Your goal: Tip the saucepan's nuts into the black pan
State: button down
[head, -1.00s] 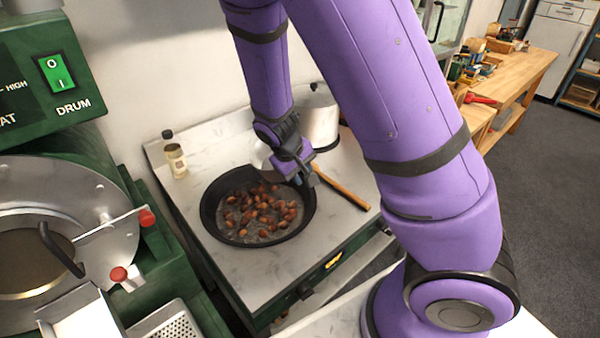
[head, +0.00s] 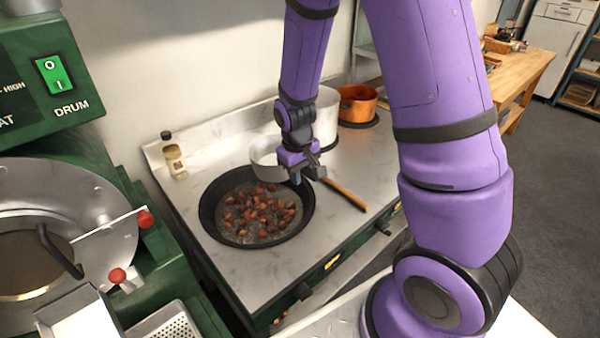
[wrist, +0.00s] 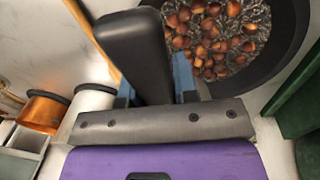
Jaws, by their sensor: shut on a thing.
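The black pan (head: 207,222) sits on the stove top with many brown chestnuts (head: 262,212) spread in it; these also show in the wrist view (wrist: 215,38). The small pale metal saucepan (head: 264,165) is held just above the pan's far rim. The inside that shows looks pale and empty, but part is hidden by my gripper. My gripper (head: 303,172) is at the saucepan's right side, shut on its handle. In the wrist view the thick black handle (wrist: 135,50) stands between the jaws; the saucepan's bowl cannot be made out there.
A wooden handle (head: 345,194) lies on the counter right of my gripper. A pale pot (head: 327,118) and a copper pot (head: 358,107) stand behind. A small jar (head: 174,160) stands at the back left. The green drum machine (head: 110,255) is close on the left.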

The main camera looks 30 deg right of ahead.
jog(key=shift+y, duration=0.4)
jog(key=shift+r, duration=0.15)
jog(key=shift+r, duration=1.45)
